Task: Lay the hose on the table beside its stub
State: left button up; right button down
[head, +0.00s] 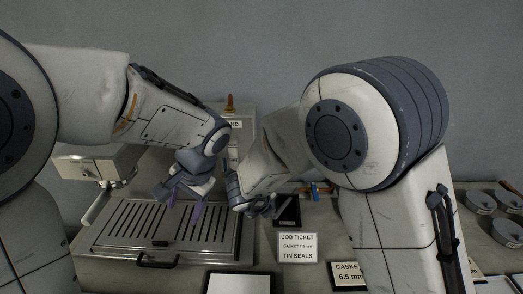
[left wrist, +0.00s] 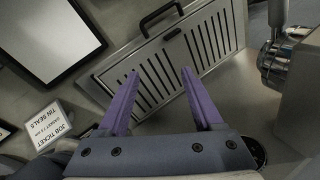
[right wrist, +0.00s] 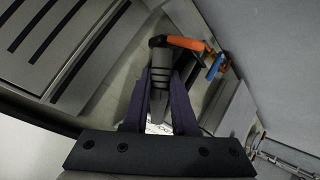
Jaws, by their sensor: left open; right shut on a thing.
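My right gripper (right wrist: 162,85) is shut on a dark grey ribbed piece (right wrist: 160,72), seemingly the hose, in the right wrist view. Its upper end bends beside an orange length (right wrist: 180,43), with a blue part (right wrist: 215,67) to the right; I cannot tell whether they are joined. In the head view my right gripper (head: 262,207) is low over the table, partly hidden by its arm. The stub cannot be picked out clearly. My left gripper (head: 184,205) is open and empty above the slotted tray; its purple fingers also show in the left wrist view (left wrist: 160,75).
A slotted metal tray (head: 103,242) with a black handle lies on the table at left. A job ticket card (head: 297,247) and a black-framed panel (head: 238,284) lie in front. Round tins (head: 480,203) stand far right. A grey boiler stands behind the grippers.

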pick_arm(q)
jog(key=w+d+g+y, duration=0.1)
jog(key=w+d, duration=0.1)
jog(key=w, duration=0.8)
jog(key=w+d+r+n+h, duration=0.1)
jog(key=d+n, duration=0.2)
jog(key=d, duration=0.1)
jog(key=w+d+r+n+h, duration=0.1)
jog(key=d+r+n+h, duration=0.1)
jog(key=d+n, duration=0.2)
jog(key=w+d+r+n+h, duration=0.1)
jog(key=d+n+h, duration=0.1)
jog(key=d, duration=0.4)
jog(key=shift+w+d+r+n+g, duration=0.1)
jog(key=shift+d+r+n+g, duration=0.2)
jog(key=shift+n, duration=0.6)
notch_tip(320, 180, down, 12)
jog(key=shift+r, duration=0.2)
jog(key=shift+c, duration=0.3)
jog(key=shift+w, duration=0.1)
grip_shut()
pick_arm(e)
jog(key=c, duration=0.6)
grip_release()
